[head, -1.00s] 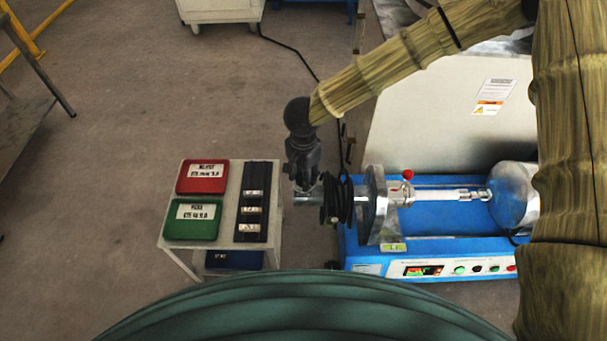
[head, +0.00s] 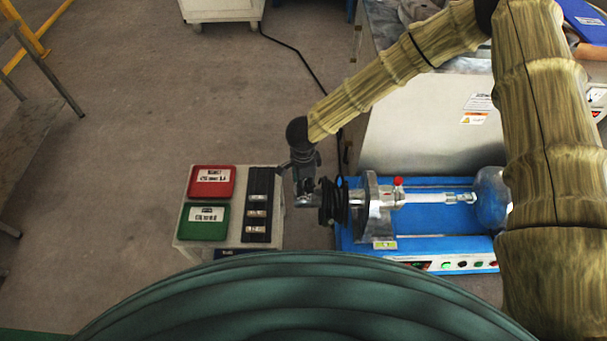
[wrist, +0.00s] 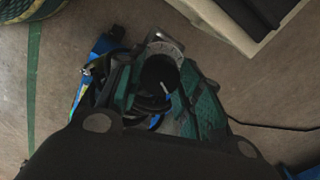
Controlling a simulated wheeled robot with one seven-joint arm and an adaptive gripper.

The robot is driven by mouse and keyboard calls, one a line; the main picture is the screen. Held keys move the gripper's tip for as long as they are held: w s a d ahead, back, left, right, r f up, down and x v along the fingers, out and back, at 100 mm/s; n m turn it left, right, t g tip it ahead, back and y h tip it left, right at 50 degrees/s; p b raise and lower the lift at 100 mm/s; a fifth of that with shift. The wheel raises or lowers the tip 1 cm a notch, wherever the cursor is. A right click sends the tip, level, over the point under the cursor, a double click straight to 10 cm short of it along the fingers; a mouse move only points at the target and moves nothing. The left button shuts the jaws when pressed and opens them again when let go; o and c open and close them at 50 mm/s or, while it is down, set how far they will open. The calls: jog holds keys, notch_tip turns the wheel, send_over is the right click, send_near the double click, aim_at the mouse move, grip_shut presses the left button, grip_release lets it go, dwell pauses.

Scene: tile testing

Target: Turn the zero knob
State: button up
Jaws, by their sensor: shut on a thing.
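The zero knob (wrist: 158,72) is black with a white pointer line, inside a grey graduated ring (wrist: 166,47) in the wrist view. My gripper (wrist: 163,86) has its green-patterned fingers on both sides of the knob and is shut on it. In the head view my gripper (head: 306,190) is at the left end of the blue testing machine (head: 425,222), beside its dark coiled part (head: 334,203). The knob cannot be made out there, behind my gripper.
A small pale table (head: 190,247) left of the machine holds a red tray (head: 212,181), a green tray (head: 204,223) and a black rack (head: 259,180) with light tiles. A large grey cabinet (head: 415,125) stands behind the machine. Open floor lies further left.

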jog(key=shift+m+p, duration=2)
jog(key=shift+p, duration=0.05)
jog(key=o, duration=1)
jog(key=shift+o, duration=0.2)
notch_tip(320, 180, up, 12)
